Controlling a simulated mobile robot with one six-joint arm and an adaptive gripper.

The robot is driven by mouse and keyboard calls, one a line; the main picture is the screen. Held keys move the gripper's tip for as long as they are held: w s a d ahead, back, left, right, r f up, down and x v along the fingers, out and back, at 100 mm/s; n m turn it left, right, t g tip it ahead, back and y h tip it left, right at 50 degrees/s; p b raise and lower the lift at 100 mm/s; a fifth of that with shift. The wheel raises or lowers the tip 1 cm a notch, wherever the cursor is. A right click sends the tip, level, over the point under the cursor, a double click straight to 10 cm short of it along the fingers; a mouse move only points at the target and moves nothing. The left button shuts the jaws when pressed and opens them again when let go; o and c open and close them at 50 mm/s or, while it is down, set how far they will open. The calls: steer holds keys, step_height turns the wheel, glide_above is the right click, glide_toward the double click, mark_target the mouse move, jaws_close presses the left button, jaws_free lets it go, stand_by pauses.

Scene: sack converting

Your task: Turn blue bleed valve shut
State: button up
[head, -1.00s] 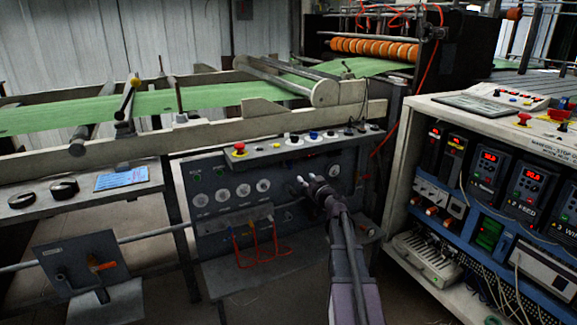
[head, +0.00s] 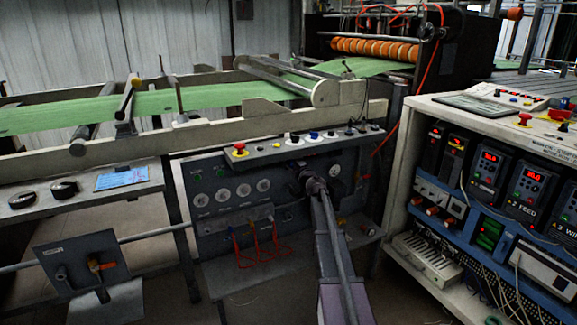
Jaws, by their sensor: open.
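The grey control panel (head: 225,175) stands under the green web, with gauges, several small fittings and red hoses on its face. I cannot make out a blue bleed valve for certain. A small blue spot (head: 270,216) shows near the red hoses, too small to identify. A blue knob (head: 314,135) sits on the sloped console along the panel's top. Contact cannot be told.
A red stop button (head: 239,149) on a yellow base sits at the console's left end. Red hoses (head: 262,248) loop below the panel's middle. A cabinet with drives (head: 420,120) stands close on the right. A bracket box (head: 78,262) on a rail stands at lower left.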

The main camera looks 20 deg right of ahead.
steer(key=shift+w, duration=0.3)
jaws_close()
steer(key=shift+a, duration=0.25)
